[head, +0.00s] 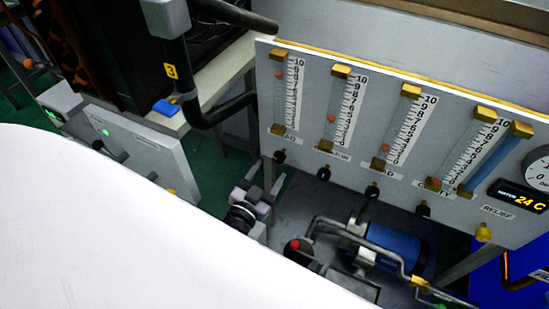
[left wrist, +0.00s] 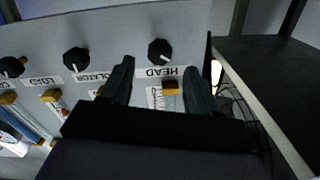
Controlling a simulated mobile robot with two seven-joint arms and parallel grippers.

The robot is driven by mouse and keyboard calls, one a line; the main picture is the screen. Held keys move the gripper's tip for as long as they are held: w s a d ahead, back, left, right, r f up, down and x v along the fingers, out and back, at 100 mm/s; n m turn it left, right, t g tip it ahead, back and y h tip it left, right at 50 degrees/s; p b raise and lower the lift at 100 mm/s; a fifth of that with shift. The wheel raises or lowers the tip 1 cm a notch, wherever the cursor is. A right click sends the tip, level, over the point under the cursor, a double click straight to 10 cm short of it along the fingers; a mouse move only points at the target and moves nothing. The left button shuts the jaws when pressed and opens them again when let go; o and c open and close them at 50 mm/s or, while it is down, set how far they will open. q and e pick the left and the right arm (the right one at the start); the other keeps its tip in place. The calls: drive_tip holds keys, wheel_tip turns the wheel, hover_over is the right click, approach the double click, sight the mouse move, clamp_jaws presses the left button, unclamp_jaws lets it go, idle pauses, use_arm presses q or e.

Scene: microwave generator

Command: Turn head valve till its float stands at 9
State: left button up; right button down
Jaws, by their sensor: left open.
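The head valve is a black knob (head: 280,156) under the leftmost tube of the grey panel. In the left wrist view the picture is upside down, and the black head knob (left wrist: 160,52) shows by the HEAD label (left wrist: 158,72). The orange head float (head: 279,74) stands high in its tube, around the 8 mark; I cannot read it exactly. My left gripper (head: 265,177) is open and empty, just below the head knob. In the left wrist view its fingertips (left wrist: 160,68) straddle the line to the knob, which lies beyond them, apparently untouched. My right gripper is not in view.
Neighbouring knobs (head: 324,173) and (head: 372,190) sit to the right, each under its own tube. A blue motor (head: 396,247) with grey pipes stands below the panel. A black bent pipe (head: 222,112) runs left of the panel. A dark shelf (left wrist: 270,85) is at right in the wrist view.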

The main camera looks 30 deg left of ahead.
sight(278, 159)
use_arm(q)
drive_tip(key=shift+w+a+b, duration=0.15)
drive_tip(key=shift+w+b, duration=0.3)
drive_tip(key=shift+w, duration=2.65)
drive_tip(key=c, duration=1.1)
